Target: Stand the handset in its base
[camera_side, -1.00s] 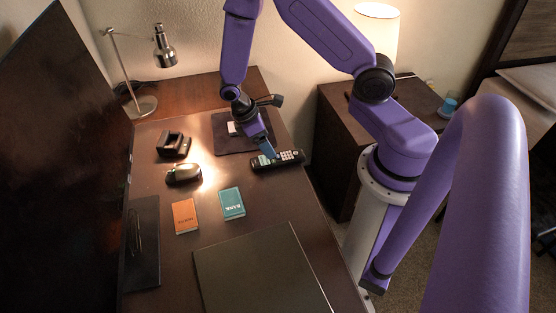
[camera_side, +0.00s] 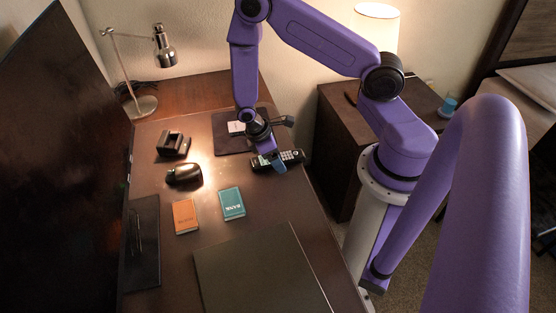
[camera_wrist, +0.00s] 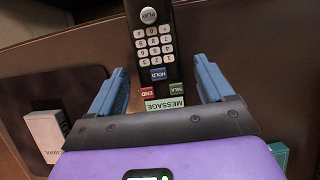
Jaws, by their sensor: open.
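The handset (camera_side: 293,156) is black with pale and coloured keys. It lies flat, keys up, on the desk near its right edge. In the wrist view the handset (camera_wrist: 155,42) runs up between the two blue fingers, showing its HOLD, END, TALK and MESSAGE keys. My gripper (camera_side: 270,162) is open at the handset, its fingers (camera_wrist: 160,68) on either side with gaps showing. The palm edge hides the handset's near end. A black cradle (camera_side: 173,144), which looks like the base, stands empty at the desk's left side.
An orange book (camera_side: 185,216) and a teal book (camera_side: 232,203) lie mid-desk. A dark pad (camera_side: 228,145) with a white box (camera_side: 236,128) is behind my gripper. The blotter (camera_side: 262,270) fills the front; a monitor (camera_side: 60,150) stands left.

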